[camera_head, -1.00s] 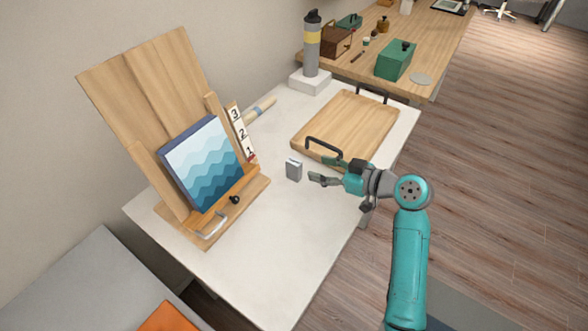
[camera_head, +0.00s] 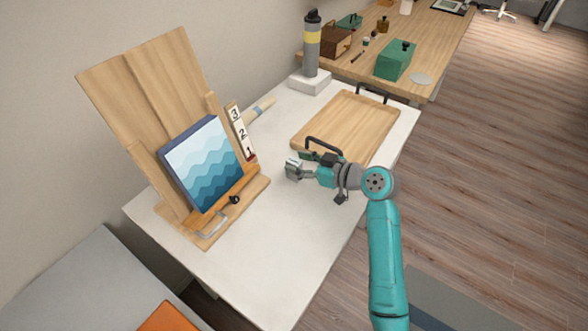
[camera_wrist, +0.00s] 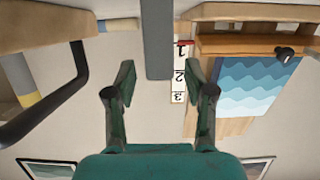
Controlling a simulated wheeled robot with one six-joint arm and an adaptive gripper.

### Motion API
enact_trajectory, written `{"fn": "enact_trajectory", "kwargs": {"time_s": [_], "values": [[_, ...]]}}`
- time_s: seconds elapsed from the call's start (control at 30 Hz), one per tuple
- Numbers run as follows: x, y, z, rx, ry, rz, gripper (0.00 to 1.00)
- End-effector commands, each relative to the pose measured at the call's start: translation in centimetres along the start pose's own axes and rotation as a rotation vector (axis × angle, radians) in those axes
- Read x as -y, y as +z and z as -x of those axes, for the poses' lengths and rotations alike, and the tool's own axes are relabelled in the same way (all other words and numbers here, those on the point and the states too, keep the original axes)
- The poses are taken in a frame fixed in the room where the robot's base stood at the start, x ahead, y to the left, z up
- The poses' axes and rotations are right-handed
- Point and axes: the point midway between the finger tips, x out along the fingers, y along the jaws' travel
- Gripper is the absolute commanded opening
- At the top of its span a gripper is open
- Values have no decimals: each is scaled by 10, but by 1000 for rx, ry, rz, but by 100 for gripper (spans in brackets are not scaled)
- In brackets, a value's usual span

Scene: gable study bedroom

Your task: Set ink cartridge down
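The ink cartridge, a small grey block (camera_head: 293,168), stands upright on the white table (camera_head: 270,230), between the easel and the wooden tray. In the wrist view, the grey block (camera_wrist: 158,40) shows at the top middle. My gripper (camera_head: 298,166) is at the cartridge, reaching in from the right, and partly hides it in the head view. In the wrist view, my gripper (camera_wrist: 160,80) has its two fingers apart, one on each side of the block, with a gap showing on both sides.
The wooden tray (camera_head: 350,122) with black handles lies just behind my gripper. The easel (camera_head: 172,210) with a blue wave picture (camera_head: 203,165) and number strip (camera_head: 241,130) stands left. A grey bottle (camera_head: 312,45) stands on a pale block. The table's front is clear.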

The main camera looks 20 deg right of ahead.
Motion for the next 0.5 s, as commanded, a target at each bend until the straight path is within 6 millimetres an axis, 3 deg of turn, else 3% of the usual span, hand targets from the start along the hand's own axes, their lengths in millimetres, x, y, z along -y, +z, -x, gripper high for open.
{"fn": "enact_trajectory", "kwargs": {"time_s": [0.03,0.17,0.2,0.5], "values": [[0,0,0,0,0,0,36],[0,0,0,0,0,0,4],[0,0,0,0,0,0,0],[0,-2,1,-1,0,0,0]]}}
